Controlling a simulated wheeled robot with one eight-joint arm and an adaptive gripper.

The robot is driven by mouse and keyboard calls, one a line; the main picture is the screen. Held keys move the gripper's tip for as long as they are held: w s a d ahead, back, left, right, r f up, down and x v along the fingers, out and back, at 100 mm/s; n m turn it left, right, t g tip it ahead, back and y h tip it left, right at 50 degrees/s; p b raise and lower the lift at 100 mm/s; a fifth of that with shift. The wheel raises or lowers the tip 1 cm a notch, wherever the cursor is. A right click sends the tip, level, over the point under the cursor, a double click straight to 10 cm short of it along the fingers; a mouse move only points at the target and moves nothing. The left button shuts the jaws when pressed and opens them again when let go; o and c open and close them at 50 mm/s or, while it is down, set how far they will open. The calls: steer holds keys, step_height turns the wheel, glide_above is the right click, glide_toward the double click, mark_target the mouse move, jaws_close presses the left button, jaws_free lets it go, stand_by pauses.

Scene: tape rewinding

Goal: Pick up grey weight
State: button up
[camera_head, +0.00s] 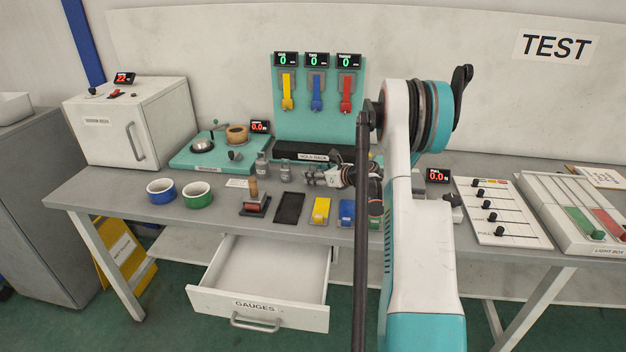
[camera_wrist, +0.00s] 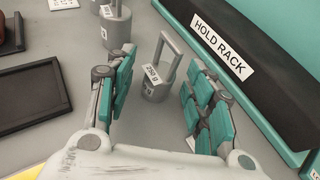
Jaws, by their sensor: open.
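A grey weight (camera_wrist: 157,88) with a tall loop handle and a "250 g" label stands upright on the bench in the wrist view. My gripper (camera_wrist: 160,100) is open, with one teal-padded finger on each side of this weight and visible gaps to both. A second grey weight (camera_wrist: 117,30) stands farther up to the left, outside the fingers. In the head view my gripper (camera_head: 314,178) is low over the bench, right of two grey weights (camera_head: 262,166) (camera_head: 286,173). The weight between the fingers is hard to make out there.
The black hold rack (camera_wrist: 240,45) runs close along the right finger's side. A black tray (camera_wrist: 32,95) lies to the left.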

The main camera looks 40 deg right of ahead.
jaws_close()
steer(key=shift+r, duration=0.1)
step_height(320, 180, up, 20)
steer(key=p, duration=0.6)
